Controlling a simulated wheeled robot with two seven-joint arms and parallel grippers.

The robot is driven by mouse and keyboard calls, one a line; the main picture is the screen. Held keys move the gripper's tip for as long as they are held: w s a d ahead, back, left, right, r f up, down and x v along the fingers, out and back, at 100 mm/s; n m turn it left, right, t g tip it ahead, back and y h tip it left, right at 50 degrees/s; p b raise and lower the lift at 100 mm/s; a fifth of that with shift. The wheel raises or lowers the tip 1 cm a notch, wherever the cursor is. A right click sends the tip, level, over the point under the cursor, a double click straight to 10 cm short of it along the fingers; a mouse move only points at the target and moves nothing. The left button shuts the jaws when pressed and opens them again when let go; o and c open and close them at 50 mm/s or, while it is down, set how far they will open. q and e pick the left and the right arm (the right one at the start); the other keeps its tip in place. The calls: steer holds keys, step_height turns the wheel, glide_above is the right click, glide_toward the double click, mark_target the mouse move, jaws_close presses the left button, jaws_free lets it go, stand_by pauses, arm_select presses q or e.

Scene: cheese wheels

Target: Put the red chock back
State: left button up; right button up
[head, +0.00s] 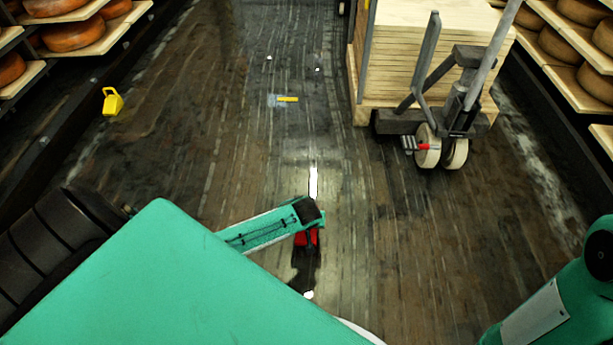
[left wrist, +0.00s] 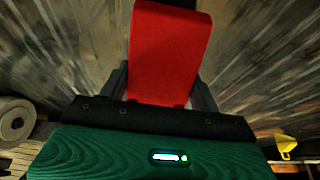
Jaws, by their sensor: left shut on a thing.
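The red chock (head: 307,238) is held in my left gripper (head: 308,240) above the dark plank floor, in the lower middle of the head view. In the left wrist view the red chock (left wrist: 168,55) sits between the two dark fingers of the left gripper (left wrist: 165,90), which are shut on it. Its lower end is hidden by the gripper body. My right arm shows at the lower right of the head view, but its gripper is out of frame.
A pallet truck (head: 455,110) with pale wheels stands at a stack of wooden boards (head: 415,60). A yellow object (head: 112,101) lies at the left, and a small blue and yellow item (head: 284,100) on the floor ahead. Cheese shelves (head: 105,38) line both sides. The middle floor is mostly clear.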

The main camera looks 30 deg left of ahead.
arm_select(q)
step_height(320, 180, down, 3)
steer(key=shift+r+b, duration=0.1)
steer(key=shift+b, duration=0.65)
steer(key=shift+f, duration=0.2)
steer(key=o, duration=1.3)
